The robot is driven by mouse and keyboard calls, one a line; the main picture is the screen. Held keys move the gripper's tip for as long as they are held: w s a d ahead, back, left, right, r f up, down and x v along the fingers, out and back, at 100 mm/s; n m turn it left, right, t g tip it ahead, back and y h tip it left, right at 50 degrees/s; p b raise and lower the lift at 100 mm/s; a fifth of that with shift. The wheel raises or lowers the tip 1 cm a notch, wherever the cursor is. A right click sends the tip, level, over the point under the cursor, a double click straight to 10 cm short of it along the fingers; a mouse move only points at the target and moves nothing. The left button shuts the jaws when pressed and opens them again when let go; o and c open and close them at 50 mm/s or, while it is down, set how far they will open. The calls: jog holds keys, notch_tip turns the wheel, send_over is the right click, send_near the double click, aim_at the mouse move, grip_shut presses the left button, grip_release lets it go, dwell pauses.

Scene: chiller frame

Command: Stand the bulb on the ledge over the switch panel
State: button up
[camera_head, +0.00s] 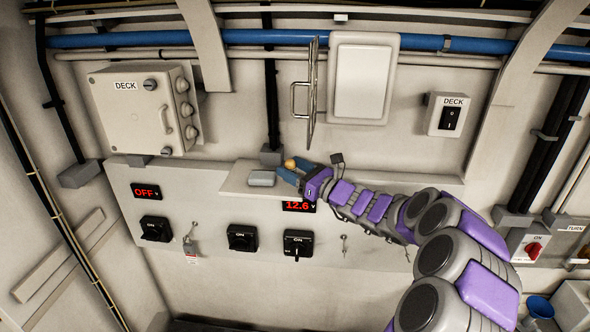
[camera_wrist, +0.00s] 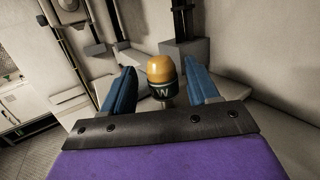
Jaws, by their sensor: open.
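The bulb has a rounded orange-yellow top and a dark base with a white "W". It stands upright between my gripper's fingers in the wrist view (camera_wrist: 161,70), and its top shows small in the head view (camera_head: 290,163). My gripper (camera_head: 287,173) is open, with blue fingers on either side of the bulb and a visible gap at each side. The bulb appears to be on or just over the pale ledge (camera_head: 233,180) above the switch panel (camera_head: 185,212); its foot is partly hidden by my gripper.
A grey block (camera_head: 261,178) lies on the ledge just left of my fingers. A grey conduit foot (camera_head: 270,156) stands behind the bulb. An open hatch door (camera_head: 313,95) with a handle sticks out above my gripper. The ledge to the left has some bare room.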

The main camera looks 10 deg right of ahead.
jog(key=b+v, duration=0.1)
jog(key=v, duration=1.1)
jog(key=shift+b, duration=0.35)
jog(key=shift+r, duration=0.1)
jog(key=s+a+r+n+g+y, duration=0.1)
jog(key=s+a+n+g, duration=0.35)
jog(key=a, duration=0.35)
jog(key=s+a+r+n+g+y, duration=0.1)
jog(key=s+a+n+g+y, duration=0.15)
jog(key=s+a+n, duration=0.35)
jog(key=s+a+f+n+g+h, duration=0.4)
jog(key=s+a+n+g, duration=0.4)
jog(key=s, duration=0.4)
jog(key=s+f+n+g+h, duration=0.1)
jog(key=s+f+n+h, duration=0.35)
jog(key=s, duration=0.65)
jog(key=s+d+f+n+h, duration=0.2)
jog(key=s+d+h, duration=0.2)
jog(key=d, duration=0.3)
jog(key=s+d+f+n+h, duration=0.2)
jog(key=s+d+h, duration=0.1)
jog(key=s+d, duration=0.3)
jog(key=shift+s+d+n+g+h, duration=0.3)
jog(key=shift+s+d+n+h, duration=0.1)
jog(key=shift+s, duration=0.15)
